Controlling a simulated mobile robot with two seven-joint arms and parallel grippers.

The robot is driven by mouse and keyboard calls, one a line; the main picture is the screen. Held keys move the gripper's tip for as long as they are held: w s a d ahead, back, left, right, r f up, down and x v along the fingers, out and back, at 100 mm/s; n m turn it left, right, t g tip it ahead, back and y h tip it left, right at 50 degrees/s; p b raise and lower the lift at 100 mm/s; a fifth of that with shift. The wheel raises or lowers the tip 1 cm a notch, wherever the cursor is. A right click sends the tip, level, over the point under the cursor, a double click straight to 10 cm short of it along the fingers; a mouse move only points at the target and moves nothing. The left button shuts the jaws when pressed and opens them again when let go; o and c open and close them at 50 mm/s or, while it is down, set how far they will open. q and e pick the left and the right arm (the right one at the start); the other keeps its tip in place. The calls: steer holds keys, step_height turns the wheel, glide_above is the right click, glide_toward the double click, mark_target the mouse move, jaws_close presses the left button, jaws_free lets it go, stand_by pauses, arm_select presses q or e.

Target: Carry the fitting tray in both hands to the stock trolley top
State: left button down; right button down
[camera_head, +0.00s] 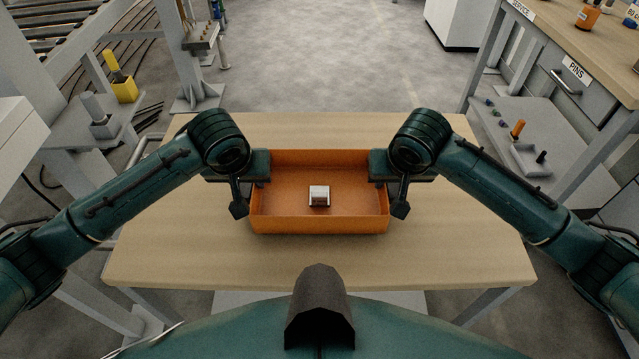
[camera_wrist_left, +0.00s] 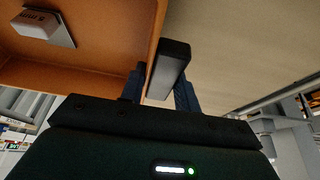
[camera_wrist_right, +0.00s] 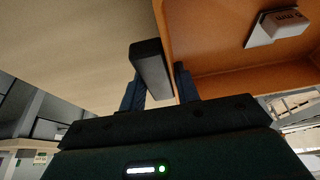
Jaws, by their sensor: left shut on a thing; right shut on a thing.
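The fitting tray (camera_head: 320,224) is an orange, open, shallow box in front of me, over a pale wooden top (camera_head: 460,250). A small white fitting (camera_head: 319,195) lies in it near the middle, and it also shows in both wrist views (camera_wrist_left: 38,24) (camera_wrist_right: 283,23). My left gripper (camera_head: 260,168) is shut on a dark grip at the tray's left side (camera_wrist_left: 168,70). My right gripper (camera_head: 378,168) is shut on the matching grip at its right side (camera_wrist_right: 152,70). The tray looks level. I cannot tell whether it touches the wooden top.
The wooden top is otherwise bare around the tray. A bench with a drawer marked PINS (camera_head: 572,82) stands at the right, with bottles on top. A grey frame with a yellow part (camera_head: 124,90) stands at the left. Open concrete floor (camera_head: 330,50) lies beyond.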

arm_select(q)
steer(key=shift+f+b, duration=0.3)
steer(key=shift+f, duration=0.2)
arm_select(e)
steer(key=shift+d+f, duration=0.1)
steer(key=shift+f, duration=0.4)
arm_select(q)
steer(key=c, duration=1.5)
jaws_free()
steer(key=shift+f, duration=0.15)
arm_select(e)
steer(key=c, duration=1.5)
jaws_free()
steer(key=shift+f, duration=0.15)
arm_select(q)
steer(key=shift+o, duration=0.9)
arm_select(e)
steer(key=shift+o, duration=0.9)
arm_select(q)
steer(key=shift+o, duration=1.4)
arm_select(e)
steer(key=shift+o, duration=1.4)
arm_select(q)
steer(key=shift+r, duration=0.2)
